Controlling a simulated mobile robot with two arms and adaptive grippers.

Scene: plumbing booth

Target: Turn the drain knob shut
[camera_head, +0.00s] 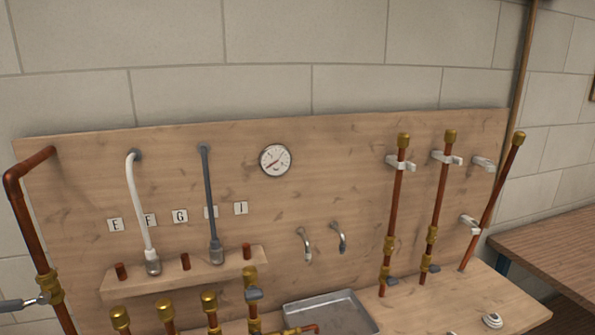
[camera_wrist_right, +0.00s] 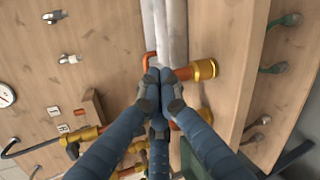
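My right gripper (camera_wrist_right: 160,84) shows in the right wrist view. Its dark blue fingers come together over copper and brass pipework, with the tips close together. Whether the knob is between the tips is hidden by them. A copper pipe bend (camera_wrist_right: 150,60) shows just above the tips, and a brass fitting (camera_wrist_right: 204,70) just right of them. I cannot pick out the drain knob for certain. In the head view, a copper pipe end with brass (camera_head: 300,329) reaches the tray's front edge at the bottom. Neither gripper shows in the head view.
A metal tray (camera_head: 340,297) lies on the bench, also in the wrist view (camera_wrist_right: 176,30). Brass-capped pipes (camera_head: 208,301) stand left of it. The wooden back panel (camera_head: 330,170) bears a gauge (camera_head: 275,160), hoses and two hooked spouts. Green handles (camera_wrist_right: 274,68) show at the wrist view's right.

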